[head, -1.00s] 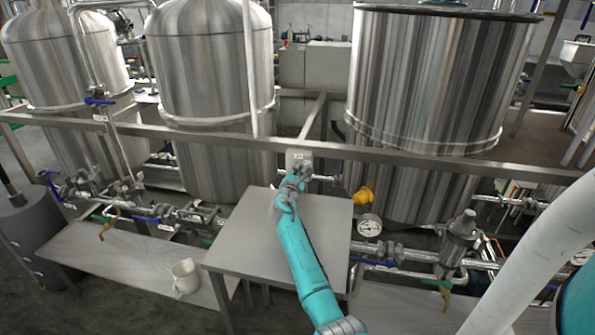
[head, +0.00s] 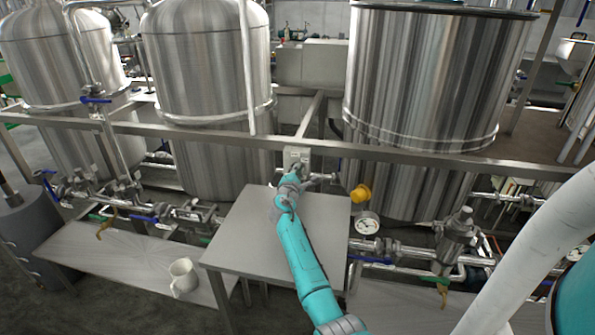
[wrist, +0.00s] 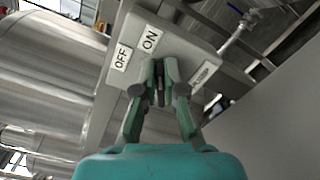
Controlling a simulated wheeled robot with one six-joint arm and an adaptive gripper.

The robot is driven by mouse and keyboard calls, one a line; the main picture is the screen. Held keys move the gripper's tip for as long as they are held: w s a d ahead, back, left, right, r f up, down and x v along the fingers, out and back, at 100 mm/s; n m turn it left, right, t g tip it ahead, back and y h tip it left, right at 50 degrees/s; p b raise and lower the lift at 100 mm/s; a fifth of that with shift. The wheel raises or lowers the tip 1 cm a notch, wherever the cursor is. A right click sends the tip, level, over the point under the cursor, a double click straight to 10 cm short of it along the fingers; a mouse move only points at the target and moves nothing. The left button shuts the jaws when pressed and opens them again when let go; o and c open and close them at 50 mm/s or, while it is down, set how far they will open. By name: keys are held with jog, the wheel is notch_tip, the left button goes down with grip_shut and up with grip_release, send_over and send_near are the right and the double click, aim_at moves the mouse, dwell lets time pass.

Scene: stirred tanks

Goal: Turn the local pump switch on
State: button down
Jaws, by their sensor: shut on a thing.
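The pump switch box (wrist: 184,44) is a light grey box with an OFF label on the left and an ON label right of it in the wrist view. In the head view the switch box (head: 297,154) is fixed at the steel rail, above the far edge of the small table. My gripper (wrist: 163,70) is at the face of the box, below the labels, shut on the dark switch handle (wrist: 160,84). The fingers hide much of the handle, so I cannot tell which label it points to. My gripper (head: 302,172) also shows in the head view, small.
A steel table (head: 262,245) stands under my arm, its top clear. A white mug (head: 183,277) is on the lower bench at left. A yellow knob (head: 361,193) and a gauge (head: 367,223) are right of the table. Large steel tanks (head: 425,90) stand behind the rail.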

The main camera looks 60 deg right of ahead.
jog(key=shift+d+r, duration=0.15)
jog(key=shift+r, duration=0.1)
jog(key=c, duration=1.3)
grip_release()
jog(key=shift+o, duration=0.2)
jog(key=shift+d+f, duration=0.1)
jog(key=shift+f, duration=0.1)
jog(key=v, duration=1.2)
